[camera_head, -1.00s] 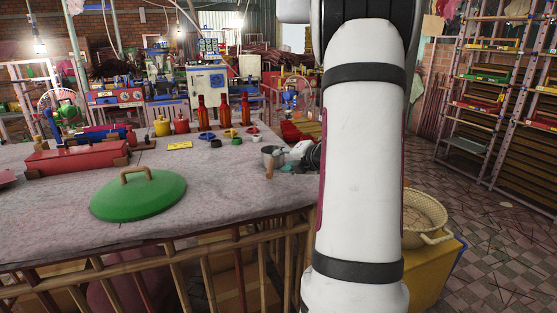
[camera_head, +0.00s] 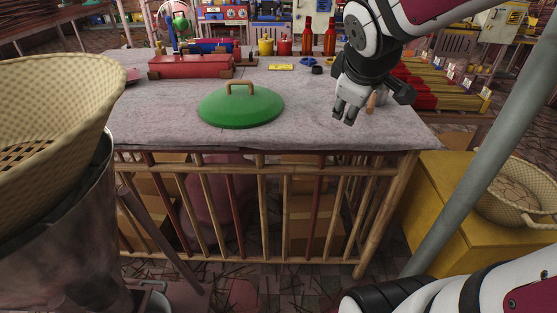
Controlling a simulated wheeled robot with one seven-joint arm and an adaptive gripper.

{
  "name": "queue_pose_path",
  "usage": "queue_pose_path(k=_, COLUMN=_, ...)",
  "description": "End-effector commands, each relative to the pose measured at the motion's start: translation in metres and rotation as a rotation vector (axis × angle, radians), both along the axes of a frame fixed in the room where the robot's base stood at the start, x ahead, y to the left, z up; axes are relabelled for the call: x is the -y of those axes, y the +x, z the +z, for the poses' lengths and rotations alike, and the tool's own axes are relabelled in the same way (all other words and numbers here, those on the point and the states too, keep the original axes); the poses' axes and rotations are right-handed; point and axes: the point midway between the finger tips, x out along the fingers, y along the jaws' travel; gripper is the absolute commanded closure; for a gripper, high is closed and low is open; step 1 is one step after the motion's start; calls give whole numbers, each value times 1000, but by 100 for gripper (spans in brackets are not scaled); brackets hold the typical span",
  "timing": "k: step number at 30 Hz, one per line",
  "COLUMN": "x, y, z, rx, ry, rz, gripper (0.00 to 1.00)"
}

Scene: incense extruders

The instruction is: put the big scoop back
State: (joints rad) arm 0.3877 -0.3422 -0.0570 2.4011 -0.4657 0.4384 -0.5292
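My gripper (camera_head: 343,113) hangs over the right part of the cloth-covered table (camera_head: 155,115), fingers pointing down, close to the table's front edge. A brown wooden handle (camera_head: 371,103) shows just right of the fingers and looks like part of the big scoop. The scoop's bowl is hidden behind my gripper. I cannot tell whether the fingers touch the scoop or how far apart they are.
A green lid (camera_head: 240,108) with a brown handle lies left of my gripper. A red box (camera_head: 190,66) and red bottles (camera_head: 306,37) stand farther back. A large woven basket (camera_head: 60,125) fills the near left. A grey pole (camera_head: 490,150) crosses the right side.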

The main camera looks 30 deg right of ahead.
Motion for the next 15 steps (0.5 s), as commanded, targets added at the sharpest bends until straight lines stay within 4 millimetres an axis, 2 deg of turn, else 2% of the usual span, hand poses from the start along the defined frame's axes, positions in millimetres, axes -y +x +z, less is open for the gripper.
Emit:
queue_pose_path(k=1, x=-33, y=-20, z=-2, rx=-8, ry=88, rz=-51, gripper=63)
queue_pose_path(k=3, x=-74, y=-53, z=-10, rx=-44, ry=218, rz=-140, gripper=63)
queue_pose_path(k=6, x=-126, y=-102, z=-21, rx=-117, ry=377, rz=-244, gripper=63)
queue_pose_path(k=10, x=-173, y=-156, z=-31, rx=-222, ry=513, rz=-336, gripper=63)
queue_pose_path(k=12, x=-187, y=-176, z=-34, rx=-265, ry=555, rz=-368, gripper=63)
queue_pose_path(k=15, x=-198, y=-192, z=-36, rx=-304, ry=584, rz=-393, gripper=63)
